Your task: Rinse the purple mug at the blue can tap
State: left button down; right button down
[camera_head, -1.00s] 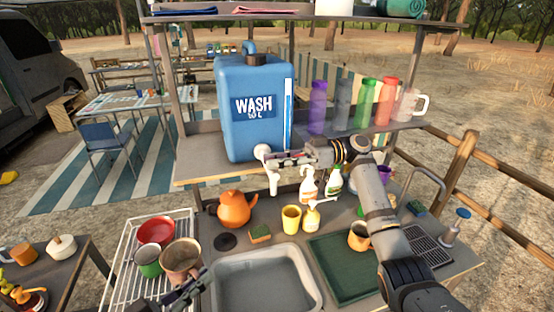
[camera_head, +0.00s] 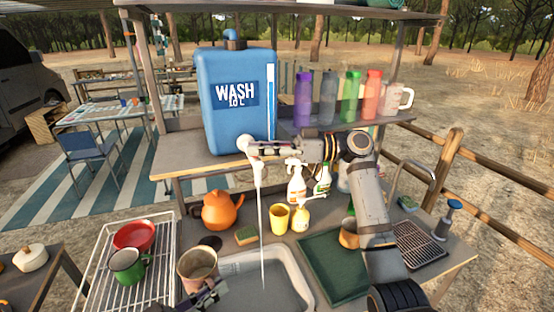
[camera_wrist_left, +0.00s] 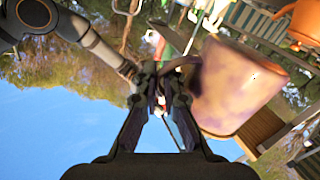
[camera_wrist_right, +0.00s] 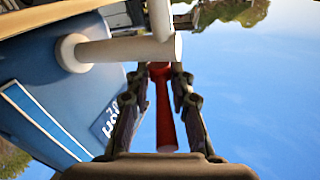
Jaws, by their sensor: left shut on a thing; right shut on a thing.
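The purple mug (camera_head: 198,266) looks mottled pinkish-brown and stands roughly upright, mouth up, beside the basin's left side. My left gripper (camera_head: 208,296) is shut on it; the left wrist view shows the fingers at the handle and purple patches on the mug (camera_wrist_left: 232,90). The blue can (camera_head: 236,105), marked WASH, stands on the shelf with a white tap (camera_head: 258,170) at its lower front. A thin water stream (camera_head: 262,230) falls from the tap into the basin, to the right of the mug. My right gripper (camera_head: 280,147) is shut on the tap's red lever (camera_wrist_right: 165,110).
The grey basin (camera_head: 297,262) sits below the tap. A wire rack (camera_head: 98,274) with a red bowl (camera_head: 134,234) and green mug (camera_head: 127,266) is at left. An orange kettle (camera_head: 221,211), sponge (camera_head: 246,235), yellow cup (camera_head: 279,217) and spray bottles (camera_head: 297,183) stand behind the basin.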

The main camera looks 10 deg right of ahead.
jog(key=shift+r, duration=0.1)
jog(key=c, duration=1.4)
grip_release()
jog(key=shift+d, duration=0.1)
jog(key=d, duration=0.4)
jog(key=s+d, duration=0.1)
jog(key=d, duration=0.6)
jog(key=shift+s+d, duration=0.25)
jog(key=shift+d, duration=0.1)
